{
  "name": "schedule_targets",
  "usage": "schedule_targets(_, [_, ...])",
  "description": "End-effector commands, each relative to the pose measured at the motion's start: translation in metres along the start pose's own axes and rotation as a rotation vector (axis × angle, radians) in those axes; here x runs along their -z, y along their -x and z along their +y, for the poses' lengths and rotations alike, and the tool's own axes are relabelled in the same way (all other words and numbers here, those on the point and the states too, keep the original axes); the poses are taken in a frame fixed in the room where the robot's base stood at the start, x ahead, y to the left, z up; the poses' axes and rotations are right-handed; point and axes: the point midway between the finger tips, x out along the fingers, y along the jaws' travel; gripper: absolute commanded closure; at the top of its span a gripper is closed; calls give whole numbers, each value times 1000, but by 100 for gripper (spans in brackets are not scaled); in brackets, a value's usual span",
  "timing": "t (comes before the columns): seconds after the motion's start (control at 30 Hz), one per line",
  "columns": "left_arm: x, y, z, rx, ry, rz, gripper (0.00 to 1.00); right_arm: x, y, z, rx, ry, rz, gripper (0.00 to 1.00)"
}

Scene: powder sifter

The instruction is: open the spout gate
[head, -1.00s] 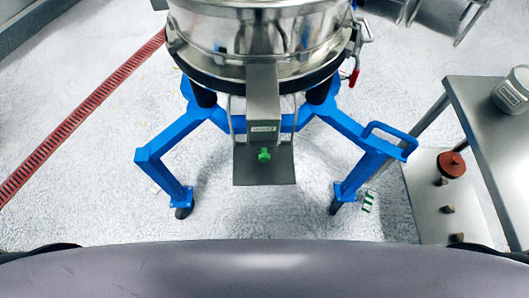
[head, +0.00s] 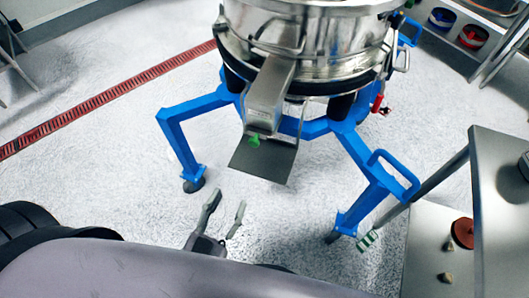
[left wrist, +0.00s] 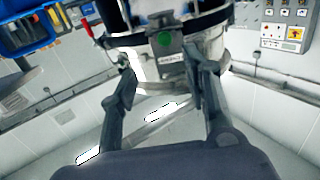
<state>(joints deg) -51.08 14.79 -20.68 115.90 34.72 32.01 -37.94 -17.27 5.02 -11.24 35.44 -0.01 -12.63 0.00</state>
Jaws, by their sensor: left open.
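The steel sifter (head: 305,40) stands on a blue frame at the top of the head view. Its spout (head: 268,90) slopes down toward me, with a green knob (head: 254,140) at its lower end. A flat dark grey plate (head: 264,160) extends at the spout's end. My left gripper (head: 227,202) is open and empty, below and left of the plate in the picture, apart from it. In the left wrist view the scene looks upside down; the green knob (left wrist: 164,39) shows beyond and between the open fingers (left wrist: 160,70). My right gripper is out of view.
The blue frame legs (head: 185,140) spread left and right of the spout. A steel table (head: 500,215) with a lower shelf (head: 425,250) stands at the right. The floor between the frame legs is open.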

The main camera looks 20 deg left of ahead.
Motion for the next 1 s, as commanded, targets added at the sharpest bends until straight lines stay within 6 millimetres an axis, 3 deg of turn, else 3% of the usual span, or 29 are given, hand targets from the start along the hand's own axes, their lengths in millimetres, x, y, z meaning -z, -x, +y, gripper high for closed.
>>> schedule_targets(0.1, [13, -2, -3, 15, 8, 25, 56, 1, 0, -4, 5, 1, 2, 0])
schedule_targets(0.27, [16, -21, -3, 17, 8, 29, 56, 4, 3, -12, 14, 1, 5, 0])
schedule_targets(0.47, [18, -64, -4, 16, 9, 31, 56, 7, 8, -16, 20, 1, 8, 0])
schedule_targets(0.8, [18, -136, -4, 15, 7, 28, 56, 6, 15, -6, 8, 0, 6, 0])
schedule_targets(1.0, [17, -164, -5, 14, 7, 25, 56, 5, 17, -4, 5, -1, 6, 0])
